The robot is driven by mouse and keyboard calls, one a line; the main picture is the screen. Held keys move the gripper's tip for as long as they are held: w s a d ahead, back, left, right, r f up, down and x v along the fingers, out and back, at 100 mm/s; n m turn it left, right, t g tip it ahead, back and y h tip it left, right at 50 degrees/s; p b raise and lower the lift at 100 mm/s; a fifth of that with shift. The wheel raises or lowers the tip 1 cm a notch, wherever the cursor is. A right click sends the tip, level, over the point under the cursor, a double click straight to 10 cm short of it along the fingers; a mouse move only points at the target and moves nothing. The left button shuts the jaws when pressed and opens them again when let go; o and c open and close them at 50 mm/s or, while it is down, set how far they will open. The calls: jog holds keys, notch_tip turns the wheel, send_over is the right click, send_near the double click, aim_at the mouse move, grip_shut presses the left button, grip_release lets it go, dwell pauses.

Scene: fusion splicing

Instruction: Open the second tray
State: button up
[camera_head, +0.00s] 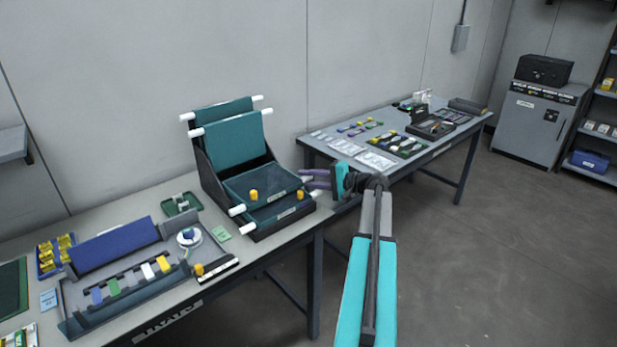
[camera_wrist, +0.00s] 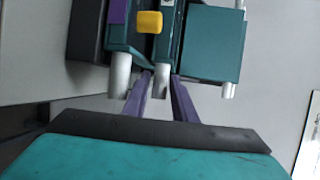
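The tray stack (camera_head: 215,176) stands on the near table with teal trays. Two tray panels are tilted up at the back, a front one (camera_head: 232,142) and a rear one (camera_head: 222,112). Below them, an upper tray (camera_head: 258,186) and a lower tray (camera_head: 278,208) lie flat, each with a yellow knob and white handle ends. My gripper (camera_head: 312,178) is at the right side of the flat trays, its purple fingers apart. In the wrist view the fingers (camera_wrist: 162,88) straddle a white handle end (camera_wrist: 162,80); whether they touch it is unclear. A yellow knob (camera_wrist: 149,22) shows beyond.
A splicing fixture (camera_head: 130,285) with a blue block and coloured pieces fills the near table's left. A small green dish (camera_head: 181,204) is behind it. A second table (camera_head: 345,160) with laid-out parts stands behind my gripper. The floor at right is open.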

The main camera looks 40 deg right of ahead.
jog(key=shift+w+a+f, duration=0.1)
jog(key=shift+w, duration=0.15)
jog(key=shift+c, duration=0.3)
